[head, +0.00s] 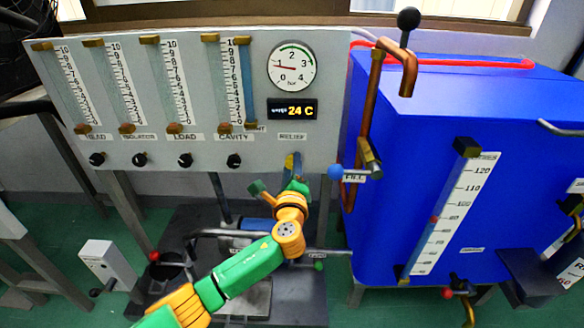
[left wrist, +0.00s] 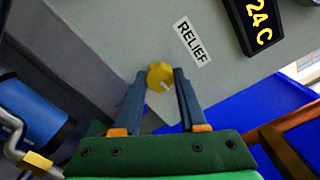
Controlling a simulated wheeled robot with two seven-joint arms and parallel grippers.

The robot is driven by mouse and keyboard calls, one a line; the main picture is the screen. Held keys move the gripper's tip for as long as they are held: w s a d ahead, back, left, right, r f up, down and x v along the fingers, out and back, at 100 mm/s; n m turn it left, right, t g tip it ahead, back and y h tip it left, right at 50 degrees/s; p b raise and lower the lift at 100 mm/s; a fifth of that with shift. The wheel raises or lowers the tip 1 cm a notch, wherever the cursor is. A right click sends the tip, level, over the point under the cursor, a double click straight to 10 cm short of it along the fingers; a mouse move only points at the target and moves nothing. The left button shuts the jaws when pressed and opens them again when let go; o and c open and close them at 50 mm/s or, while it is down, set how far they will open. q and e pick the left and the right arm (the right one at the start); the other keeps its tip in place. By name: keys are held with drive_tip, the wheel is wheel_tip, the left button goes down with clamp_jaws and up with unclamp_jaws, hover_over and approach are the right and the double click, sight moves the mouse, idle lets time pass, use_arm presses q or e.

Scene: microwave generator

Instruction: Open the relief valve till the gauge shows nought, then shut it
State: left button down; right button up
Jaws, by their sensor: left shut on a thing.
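The relief valve is a yellow knob (left wrist: 160,76) on the grey panel, beside the RELIEF label (left wrist: 192,42). In the head view the knob (head: 290,161) is partly hidden by my left gripper (head: 294,172). In the left wrist view the two dark blue fingers of my left gripper (left wrist: 159,92) stand on either side of the knob, shut on it. The round gauge (head: 292,67) reads 0 to 4 bar. Its red needle points left, at about 1. I do not make out my right gripper.
Several level tubes with black knobs (head: 234,160) line the panel left of the relief valve. A display (head: 293,110) reads 24 C.

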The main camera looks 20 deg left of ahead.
use_arm(q)
drive_tip(key=shift+n+b, duration=2.5)
drive_tip(key=shift+n, duration=4.9)
use_arm(e)
drive_tip(key=w+a+r, duration=0.2)
drive_tip(key=w+r, duration=0.3)
drive_tip(key=r, duration=0.1)
drive_tip(key=shift+w+r+t, duration=0.25)
drive_tip(key=shift+w+t, duration=0.15)
drive_tip(key=shift+a+r, duration=0.1)
drive_tip(key=shift+r, duration=0.05)
use_arm(q)
drive_tip(key=shift+c, duration=2.3)
unclamp_jaws()
drive_tip(key=shift+r, duration=0.1)
drive_tip(key=p+v, duration=0.1)
drive_tip(key=v, duration=0.6)
drive_tip(key=shift+p, duration=0.4)
use_arm(e)
drive_tip(key=f, duration=0.1)
drive_tip(key=s+f, duration=0.1)
drive_tip(key=f, duration=0.1)
drive_tip(key=shift+s+d+f, duration=0.2)
drive_tip(key=shift+s+f, duration=0.1)
drive_tip(key=shift+f, duration=0.1)
use_arm(q)
drive_tip(key=shift+d, duration=0.1)
